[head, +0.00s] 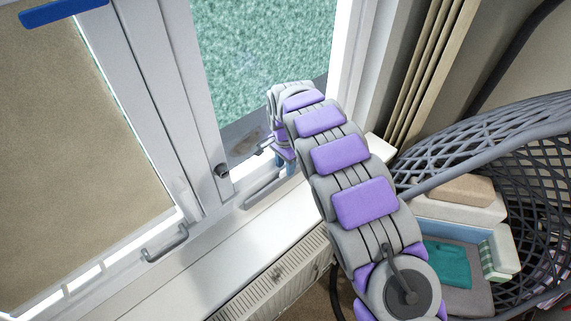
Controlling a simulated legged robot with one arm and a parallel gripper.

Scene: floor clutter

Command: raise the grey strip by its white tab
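My gripper (284,160) is at the lower part of the right window, just above the sill. My purple and grey arm hides much of it, and I cannot tell whether its fingers are open or shut. A grey strip (238,133) runs along the bottom of the green pane, left of my gripper. I cannot tell whether it is part of the window or lies behind the glass. A small pale piece (265,147) shows at the gripper's left side. It may be the white tab, and I cannot tell whether the gripper touches it.
A beige blind (75,150) covers the left window, with a grey handle (165,243) below it. A white sill (190,265) and radiator (270,283) run beneath. A grey lattice basket (540,190) with boxes and a teal item (447,264) stands right.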

